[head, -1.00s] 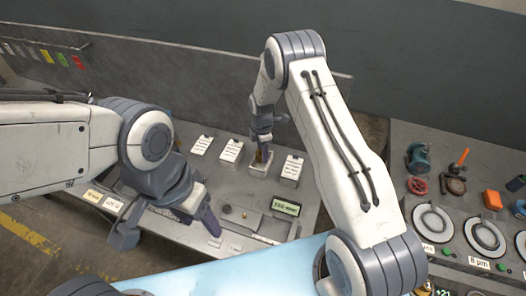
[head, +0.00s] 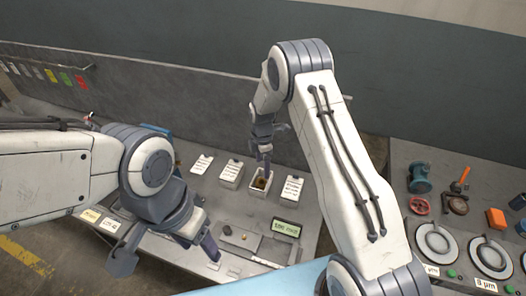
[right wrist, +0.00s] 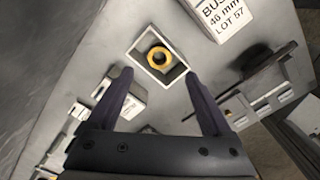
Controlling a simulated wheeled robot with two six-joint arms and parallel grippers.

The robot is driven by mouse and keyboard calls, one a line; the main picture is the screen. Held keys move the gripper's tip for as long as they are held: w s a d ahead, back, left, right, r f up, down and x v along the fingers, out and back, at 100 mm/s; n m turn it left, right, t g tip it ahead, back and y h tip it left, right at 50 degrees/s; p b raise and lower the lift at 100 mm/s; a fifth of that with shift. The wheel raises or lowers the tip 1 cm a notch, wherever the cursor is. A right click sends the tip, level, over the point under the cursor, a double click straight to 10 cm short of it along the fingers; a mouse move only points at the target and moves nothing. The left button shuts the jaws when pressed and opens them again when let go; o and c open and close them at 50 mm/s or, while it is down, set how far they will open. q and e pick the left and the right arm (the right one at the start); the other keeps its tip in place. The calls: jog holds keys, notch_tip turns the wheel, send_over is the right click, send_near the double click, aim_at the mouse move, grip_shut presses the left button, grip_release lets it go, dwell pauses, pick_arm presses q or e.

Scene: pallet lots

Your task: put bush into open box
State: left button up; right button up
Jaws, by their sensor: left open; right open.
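The bush, a yellow-brown ring (right wrist: 160,56), lies inside the open white box (right wrist: 180,76), seen from above in the right wrist view. In the head view the bush (head: 260,183) is a small brown shape inside the open box (head: 257,194). My right gripper (right wrist: 158,76) is open and empty, its two dark fingers apart over the box's near side. In the head view the right gripper (head: 266,158) hangs just above the box. My left gripper (head: 204,246) is away to the left, over the front of the bench, holding nothing that I can see.
Closed white labelled boxes (head: 231,174) and (head: 292,188) stand on either side of the open box. A display (head: 286,228) and small parts (head: 241,237) are at the bench front. A second bench at right carries round gauges (head: 436,244) and tools.

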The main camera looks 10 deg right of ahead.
notch_tip(320, 180, up, 8)
jog(key=r+b, duration=0.1)
jog(key=b, duration=0.1)
jog(key=s+a+r+m, duration=0.4)
jog(key=s+a+r, duration=0.4)
jog(key=s+a, duration=0.25)
jog(key=s+r+m, duration=0.1)
jog(key=s+m, duration=0.3)
jog(key=s, duration=0.8)
jog(key=s+r+m+y, duration=0.1)
jog(key=s+m, duration=0.3)
jog(key=s, duration=0.8)
jog(key=shift+r, duration=0.8)
jog(key=shift+f, duration=0.2)
